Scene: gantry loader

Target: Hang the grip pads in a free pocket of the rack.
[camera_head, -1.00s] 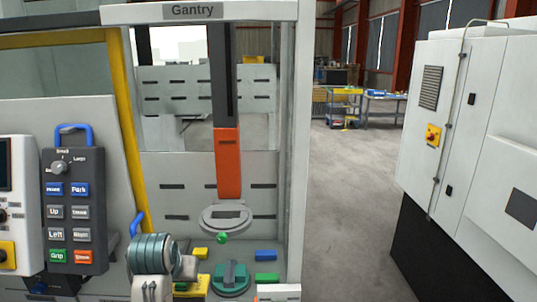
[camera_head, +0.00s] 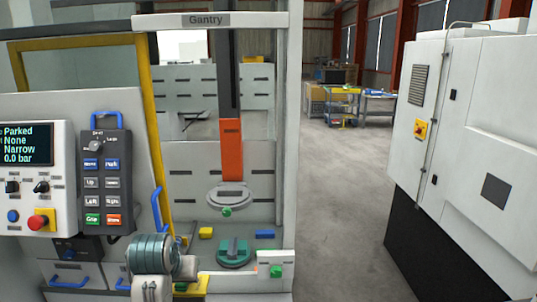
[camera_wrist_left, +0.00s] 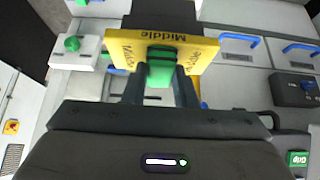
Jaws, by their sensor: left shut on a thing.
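The grip pads appear to be the yellow block marked "Middle" (camera_wrist_left: 188,43), with a green grip (camera_wrist_left: 160,66) facing my left gripper (camera_wrist_left: 160,78). The fingers are shut on the green grip in the left wrist view. In the head view my left gripper (camera_head: 186,268) is at the bottom centre, in front of the gantry, with the yellow block (camera_head: 192,287) below it. The arm hides part of the block. I cannot make out a rack with pockets in either view. My right gripper is not in view.
The gantry bay holds a round teal fixture (camera_head: 233,255), a small yellow block (camera_head: 206,232) and a blue block (camera_head: 265,234). A white box with a green knob (camera_head: 276,271) is at its front right. A control pendant (camera_head: 105,185) is left. The right aisle floor is clear.

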